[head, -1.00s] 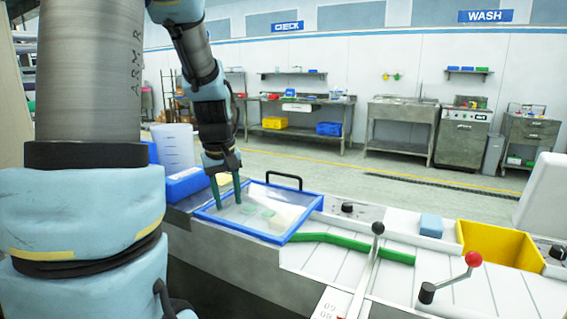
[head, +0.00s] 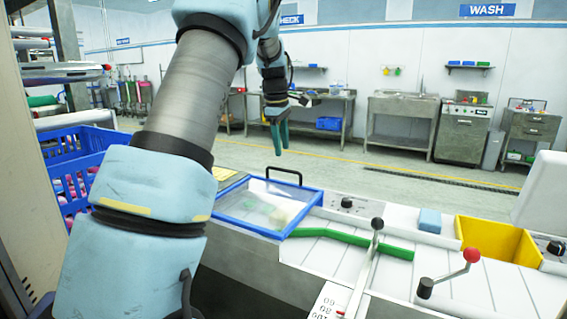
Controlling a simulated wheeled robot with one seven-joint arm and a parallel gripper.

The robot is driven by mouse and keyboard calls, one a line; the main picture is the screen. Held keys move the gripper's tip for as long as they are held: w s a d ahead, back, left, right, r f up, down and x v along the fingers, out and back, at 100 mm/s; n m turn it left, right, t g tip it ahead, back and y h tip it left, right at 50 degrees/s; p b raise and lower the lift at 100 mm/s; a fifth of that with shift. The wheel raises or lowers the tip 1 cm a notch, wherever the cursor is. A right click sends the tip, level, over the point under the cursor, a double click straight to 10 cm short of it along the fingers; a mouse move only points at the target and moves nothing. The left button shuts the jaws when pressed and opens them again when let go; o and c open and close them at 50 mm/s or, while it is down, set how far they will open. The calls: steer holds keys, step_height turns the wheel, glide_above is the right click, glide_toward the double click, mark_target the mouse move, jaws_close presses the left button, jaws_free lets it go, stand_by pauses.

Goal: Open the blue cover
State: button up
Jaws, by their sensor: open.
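The blue cover (head: 231,219) is a blue-framed, see-through lid lying shut on the counter unit, left of centre in the head view. Its dark handle (head: 284,171) stands up at the far edge. Pale and green shapes show dimly through the pane. My gripper (head: 280,152) hangs in the air above and behind the handle in the picture, with its green fingers pointing down. It is open and holds nothing. The fingers look apart from the handle, but the exact gap in depth is hard to tell.
A green rail (head: 350,241) runs right from the cover. A lever with a black knob (head: 377,224) and one with a red knob (head: 472,255) stand on the counter. A yellow bin (head: 498,240) and blue block (head: 430,220) lie right. A blue crate (head: 72,165) stands left.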

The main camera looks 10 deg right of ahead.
mark_target(284, 170)
steer(key=f, duration=0.4)
steer(key=w+f+p, duration=0.1)
steer(key=f, duration=0.1)
steer(key=shift+d+f, duration=0.35)
steer(key=shift+d, duration=0.05)
jaws_close()
stand_by(1.0)
